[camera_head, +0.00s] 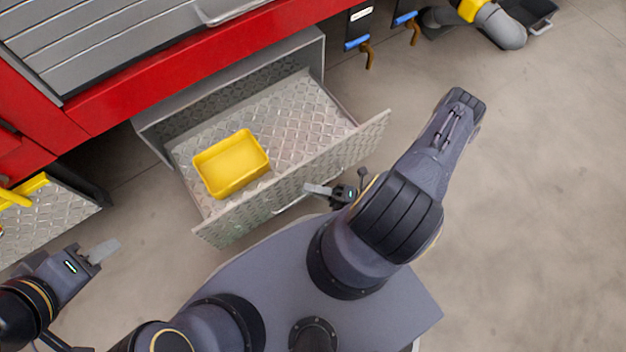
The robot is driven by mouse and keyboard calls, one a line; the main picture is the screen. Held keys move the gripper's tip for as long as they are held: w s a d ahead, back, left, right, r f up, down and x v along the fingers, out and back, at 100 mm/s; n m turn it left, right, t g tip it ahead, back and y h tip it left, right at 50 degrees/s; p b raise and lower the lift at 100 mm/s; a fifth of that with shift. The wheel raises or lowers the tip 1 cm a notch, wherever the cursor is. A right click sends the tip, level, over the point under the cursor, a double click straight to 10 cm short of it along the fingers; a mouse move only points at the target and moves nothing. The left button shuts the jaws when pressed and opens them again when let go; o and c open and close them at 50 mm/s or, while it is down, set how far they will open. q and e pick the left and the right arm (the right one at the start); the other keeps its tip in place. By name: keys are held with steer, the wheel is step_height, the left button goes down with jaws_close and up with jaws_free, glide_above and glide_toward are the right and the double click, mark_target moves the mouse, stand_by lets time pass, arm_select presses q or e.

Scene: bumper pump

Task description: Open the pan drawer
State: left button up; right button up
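The pan drawer (300,112) is a diamond-plate metal drawer, pulled well out of its grey housing under the red vehicle body. Its front panel (235,222) faces me, with a pale handle along its outer side, partly hidden by my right arm. A yellow bin (231,164) sits inside the drawer. My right gripper (308,188) is at the front panel near the handle; whether its fingers hold the handle is not clear. My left gripper (116,246) is low at the left, away from the drawer, with its fingers appearing close together; I see nothing held in it.
Red bodywork (200,72) with a grey shutter (110,35) is above the drawer. Another diamond-plate surface (50,222) with yellow items is at the left. Blue-handled valves (357,43) and a grey pipe (500,27) are at the top right. The concrete floor at the right is clear.

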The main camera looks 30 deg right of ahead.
steer(key=v, duration=0.7)
steer(key=shift+s+d+p, duration=0.25)
steer(key=shift+p, duration=0.15)
